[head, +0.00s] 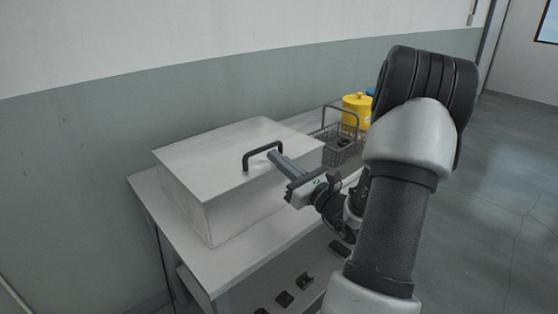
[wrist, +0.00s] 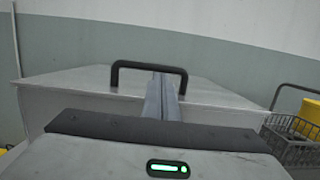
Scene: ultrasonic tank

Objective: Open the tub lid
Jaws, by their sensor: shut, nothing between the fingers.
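The tub is a light metal box (head: 232,213) on the table, with its flat lid (head: 205,155) lying closed on top. A black bar handle (head: 262,152) stands up from the lid near its front edge. My gripper (head: 272,156) reaches in from the right, with its fingertips right beside the handle's right part. In the wrist view the fingers (wrist: 162,100) are together and overlap the right half of the handle (wrist: 128,66). The fingers hold nothing. I cannot tell whether they touch the handle. The lid in the wrist view (wrist: 85,82) lies flat.
A wire basket (head: 338,146) stands right of the tub, with a yellow container (head: 357,107) behind it; the basket also shows in the wrist view (wrist: 290,137). Small dark items (head: 285,298) lie on the lower shelf. A wall is behind the table (head: 148,195). Open floor lies to the right.

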